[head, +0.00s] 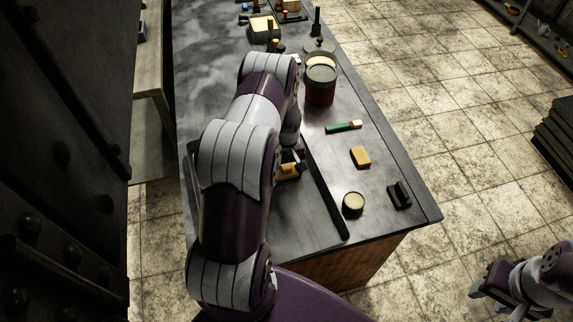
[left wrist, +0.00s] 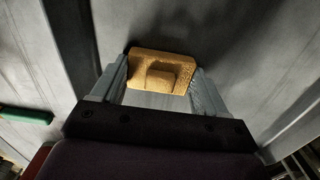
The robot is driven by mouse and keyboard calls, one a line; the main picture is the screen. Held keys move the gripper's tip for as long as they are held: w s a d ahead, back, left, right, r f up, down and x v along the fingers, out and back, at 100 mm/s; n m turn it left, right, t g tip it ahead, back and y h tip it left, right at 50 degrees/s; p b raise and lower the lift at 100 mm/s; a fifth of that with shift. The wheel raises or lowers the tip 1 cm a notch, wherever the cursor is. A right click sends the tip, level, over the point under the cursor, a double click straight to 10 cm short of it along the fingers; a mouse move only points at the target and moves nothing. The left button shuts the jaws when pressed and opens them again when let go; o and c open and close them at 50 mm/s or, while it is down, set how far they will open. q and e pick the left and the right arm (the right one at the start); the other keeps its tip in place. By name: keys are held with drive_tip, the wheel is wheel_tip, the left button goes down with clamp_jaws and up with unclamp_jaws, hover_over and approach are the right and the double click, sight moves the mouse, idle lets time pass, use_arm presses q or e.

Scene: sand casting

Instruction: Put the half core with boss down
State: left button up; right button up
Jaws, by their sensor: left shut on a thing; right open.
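The half core with boss (left wrist: 163,66) is a sandy yellow block with a raised boss on its face. In the left wrist view it sits between the two fingers of my left gripper (left wrist: 160,78), which is shut on it. In the head view the core (head: 288,172) shows only partly below my left gripper (head: 291,162), and my left arm hides much around it. It is over the dark worktop; I cannot tell whether it touches the surface. My right gripper (head: 487,287) is open and empty, off the table at the lower right.
A long dark strip (head: 325,190) runs beside the core. To its right are a round tin (head: 353,204), a yellow block (head: 360,157), a black object (head: 399,195) and a green-handled brush (head: 341,127). A dark red pot (head: 320,88) stands farther back.

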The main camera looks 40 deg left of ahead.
sight(289, 168)
use_arm(q)
drive_tip(key=o, duration=1.1)
drive_tip(key=shift+f, duration=0.1)
drive_tip(key=shift+r, duration=0.3)
wheel_tip(289, 168, up, 12)
drive_tip(key=b, duration=0.2)
drive_tip(key=s+d+r+m, duration=0.2)
drive_tip(key=s+d+m, duration=0.1)
drive_tip(key=d, duration=0.3)
drive_tip(key=s+d+r+m+t, duration=0.1)
drive_tip(key=s+d+r+m, duration=0.2)
drive_tip(key=s+d, duration=0.3)
drive_tip(key=s+d+r+m, duration=0.3)
drive_tip(key=s+d+m, duration=0.1)
drive_tip(key=d, duration=0.2)
drive_tip(key=shift+s, duration=0.15)
